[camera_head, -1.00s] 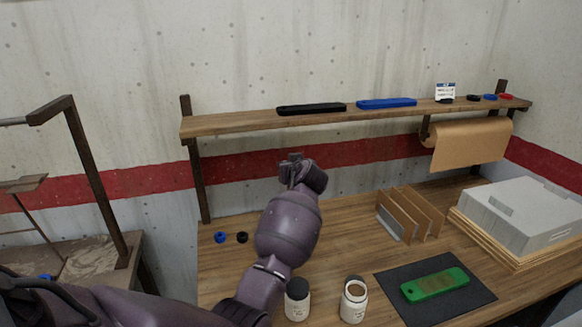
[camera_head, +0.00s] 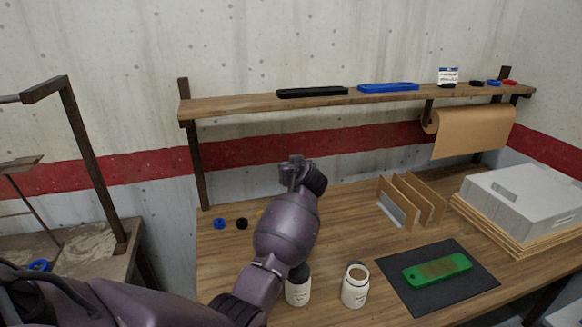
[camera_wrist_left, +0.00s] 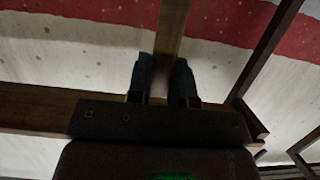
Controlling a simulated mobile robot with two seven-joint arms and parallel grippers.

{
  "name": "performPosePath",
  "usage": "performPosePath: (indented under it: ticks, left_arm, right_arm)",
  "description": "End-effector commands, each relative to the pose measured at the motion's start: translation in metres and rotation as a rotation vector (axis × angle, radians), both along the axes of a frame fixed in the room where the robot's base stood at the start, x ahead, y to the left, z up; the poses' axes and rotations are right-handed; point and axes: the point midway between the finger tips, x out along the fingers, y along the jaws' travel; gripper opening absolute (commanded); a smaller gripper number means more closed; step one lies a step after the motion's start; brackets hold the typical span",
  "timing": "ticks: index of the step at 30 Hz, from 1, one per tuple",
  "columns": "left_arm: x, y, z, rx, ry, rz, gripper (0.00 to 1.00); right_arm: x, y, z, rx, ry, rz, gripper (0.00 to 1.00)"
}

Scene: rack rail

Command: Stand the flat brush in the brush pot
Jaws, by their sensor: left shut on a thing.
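My left gripper (camera_head: 291,160) is raised above the back of the bench, in front of the red wall stripe. In the left wrist view its two fingers (camera_wrist_left: 163,75) are closed on a narrow brown strip (camera_wrist_left: 173,25), which looks like the flat brush's handle. The brush is hidden in the head view, and its bristles cannot be made out. An open cream pot (camera_head: 355,294) with a brown inside, seemingly the brush pot, stands upright at the front of the bench. The gripper is behind it, to its left and well above. My right gripper is out of view.
A dark-topped jar (camera_head: 298,291) stands left of the pot, partly behind my arm. A green block (camera_head: 437,269) lies on a dark mat (camera_head: 470,285). A divider rack (camera_head: 410,201) and a grey box (camera_head: 525,205) are farther right. A shelf (camera_head: 235,105) spans the back.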

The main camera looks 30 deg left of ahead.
Motion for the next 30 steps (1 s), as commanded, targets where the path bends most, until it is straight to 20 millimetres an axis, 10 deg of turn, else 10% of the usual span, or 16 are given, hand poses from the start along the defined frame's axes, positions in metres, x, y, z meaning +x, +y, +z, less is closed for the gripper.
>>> performPosePath:
  ticks: [30]
  left_arm:
    - [0.0,0.0,-0.061,0.001,-0.001,0.0,0.0]
  right_arm:
    - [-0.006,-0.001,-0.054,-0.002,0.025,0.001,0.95]
